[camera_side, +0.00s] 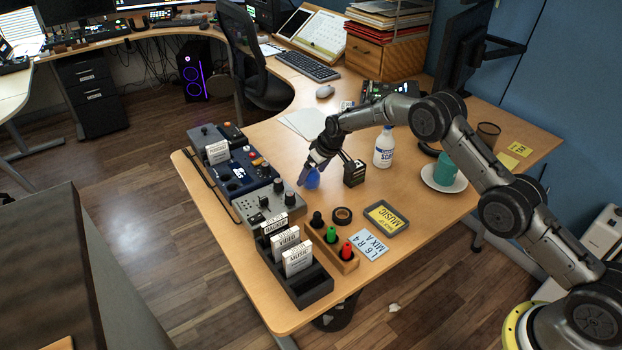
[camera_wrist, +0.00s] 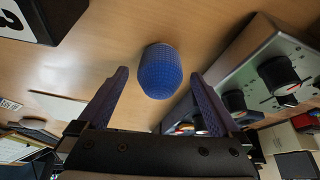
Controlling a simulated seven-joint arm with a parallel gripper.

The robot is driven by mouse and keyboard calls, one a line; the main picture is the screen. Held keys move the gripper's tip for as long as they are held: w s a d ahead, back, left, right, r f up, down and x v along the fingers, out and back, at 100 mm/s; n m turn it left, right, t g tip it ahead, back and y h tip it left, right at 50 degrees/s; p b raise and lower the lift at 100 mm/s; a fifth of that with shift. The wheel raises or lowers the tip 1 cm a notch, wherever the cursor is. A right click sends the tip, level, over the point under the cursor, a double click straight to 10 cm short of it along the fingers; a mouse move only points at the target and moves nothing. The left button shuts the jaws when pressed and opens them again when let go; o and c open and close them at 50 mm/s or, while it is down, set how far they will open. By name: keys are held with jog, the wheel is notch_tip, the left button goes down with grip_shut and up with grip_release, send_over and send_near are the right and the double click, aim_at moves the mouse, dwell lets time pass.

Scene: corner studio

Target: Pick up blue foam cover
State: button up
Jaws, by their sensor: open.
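The blue foam cover (camera_side: 312,179) sits on the wooden table, just right of the grey control box with knobs. In the wrist view the foam cover (camera_wrist: 160,72) is a rounded blue shape with a grid-like texture, ahead of and between my fingers. My gripper (camera_side: 308,178) reaches down over the foam cover and hides part of it in the side view. In the wrist view my gripper (camera_wrist: 163,95) is open, with one finger on each side of the cover and a visible gap on both sides.
The grey control box (camera_side: 257,207) is close on the left. A black box (camera_side: 354,172) stands close on the right, with a white bottle (camera_side: 384,148) behind it. A wooden holder with colored pieces (camera_side: 332,246) is in front. A teal cup (camera_side: 445,170) is farther right.

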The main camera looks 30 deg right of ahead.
jog(key=shift+x, duration=1)
jog(key=c, duration=1.4)
jog(key=shift+o, duration=0.2)
jog(key=shift+r, duration=0.15)
